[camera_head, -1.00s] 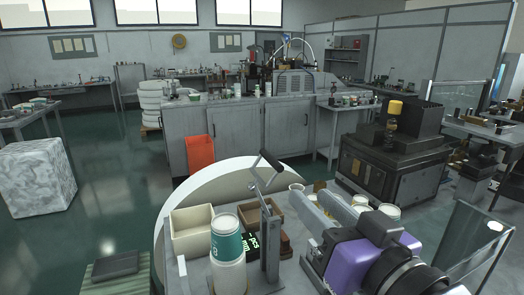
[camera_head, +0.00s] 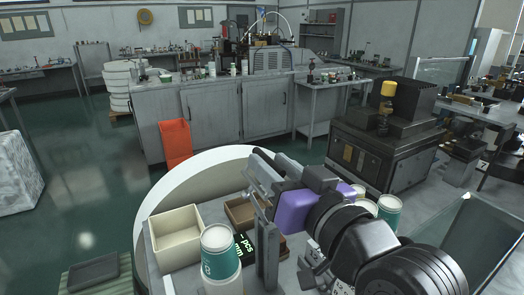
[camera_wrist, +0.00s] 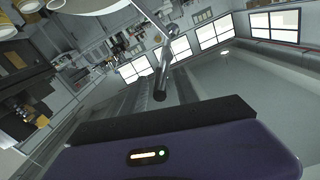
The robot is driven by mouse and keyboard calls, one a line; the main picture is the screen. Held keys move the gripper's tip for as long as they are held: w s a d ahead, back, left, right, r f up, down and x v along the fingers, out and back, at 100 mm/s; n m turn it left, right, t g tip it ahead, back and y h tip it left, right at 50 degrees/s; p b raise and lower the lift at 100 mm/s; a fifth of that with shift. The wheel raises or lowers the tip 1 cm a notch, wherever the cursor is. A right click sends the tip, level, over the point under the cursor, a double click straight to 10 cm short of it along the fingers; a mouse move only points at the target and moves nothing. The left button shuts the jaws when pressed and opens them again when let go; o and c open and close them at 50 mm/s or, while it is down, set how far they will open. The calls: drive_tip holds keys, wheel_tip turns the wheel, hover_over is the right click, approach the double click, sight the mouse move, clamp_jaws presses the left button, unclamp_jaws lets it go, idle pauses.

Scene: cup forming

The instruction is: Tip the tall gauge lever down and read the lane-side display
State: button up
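The tall gauge's grey post (camera_head: 268,255) stands at the front of the table in the head view. Its lever is mostly hidden there behind my gripper (camera_head: 262,174). In the wrist view a lever-like metal rod (camera_wrist: 152,22) with a dark grip (camera_wrist: 161,82) shows ahead of my purple gripper body (camera_wrist: 170,150). The dark display (camera_head: 243,246) has green marks reading "- pcs" and "mm", with a cup partly covering it. My gripper is at the top of the post. I cannot tell whether its fingers touch the lever or how far apart they are.
Teal-and-white cups (camera_head: 220,252) stand left of the post, and another cup (camera_head: 389,210) stands right of my arm. A cream bin (camera_head: 176,240) and a brown box (camera_head: 241,212) sit behind. A black machine (camera_head: 385,150) stands at the right. A glass panel (camera_head: 475,235) is at the right front.

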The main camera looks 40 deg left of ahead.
sight(254, 148)
drive_tip(key=shift+p+x, duration=0.3)
drive_tip(key=shift+x, duration=1.4)
clamp_jaws()
